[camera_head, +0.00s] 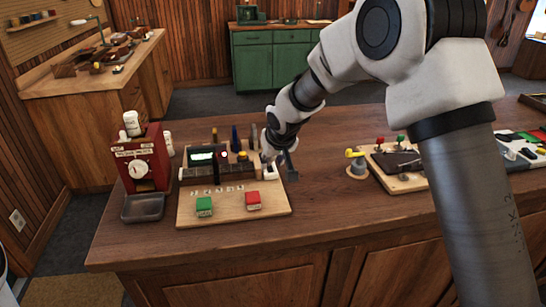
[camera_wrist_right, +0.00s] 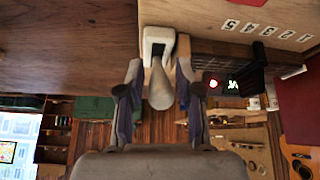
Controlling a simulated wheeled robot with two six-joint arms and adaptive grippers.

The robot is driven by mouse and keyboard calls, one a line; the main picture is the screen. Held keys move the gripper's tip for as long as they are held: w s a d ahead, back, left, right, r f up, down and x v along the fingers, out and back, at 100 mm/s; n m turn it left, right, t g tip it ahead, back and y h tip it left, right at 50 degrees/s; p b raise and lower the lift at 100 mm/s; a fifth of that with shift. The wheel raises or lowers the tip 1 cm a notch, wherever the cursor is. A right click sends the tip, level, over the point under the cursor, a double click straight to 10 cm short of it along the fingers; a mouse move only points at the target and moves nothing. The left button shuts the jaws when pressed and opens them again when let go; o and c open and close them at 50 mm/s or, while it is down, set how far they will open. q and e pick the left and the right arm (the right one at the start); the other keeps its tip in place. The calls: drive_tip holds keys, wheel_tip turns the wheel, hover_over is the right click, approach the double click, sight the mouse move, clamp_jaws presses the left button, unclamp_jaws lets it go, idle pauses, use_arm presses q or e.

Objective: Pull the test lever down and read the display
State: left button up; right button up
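The tester, a dark box with a small lit display (camera_head: 203,157), stands on a light wooden board (camera_head: 233,212). The display also shows in the upside-down wrist view (camera_wrist_right: 232,85), with a lit mark too small to read. The test lever (camera_wrist_right: 160,88) is pale with a rounded end and rises from a pale slotted base (camera_wrist_right: 157,36). In the head view the base (camera_head: 269,172) is at the tester's right end, and my gripper hides the lever. My right gripper (camera_wrist_right: 160,85) is open, with a finger on each side of the lever and narrow gaps.
A green block (camera_head: 204,206) and a red block (camera_head: 253,201) sit at the board's front. A red dispenser (camera_head: 143,160) with a grey tray (camera_head: 143,207) stands left. A yellow-topped piece (camera_head: 356,163) stands right. The counter front (camera_head: 320,228) is clear.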

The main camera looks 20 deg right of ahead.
drive_tip(key=shift+w+a+r, duration=0.1)
drive_tip(key=shift+w, duration=0.1)
drive_tip(key=shift+r, duration=0.2)
drive_tip(key=v, duration=1.1)
drive_tip(key=shift+s+r, duration=0.2)
drive_tip(key=shift+s, duration=0.1)
drive_tip(key=shift+a, duration=0.1)
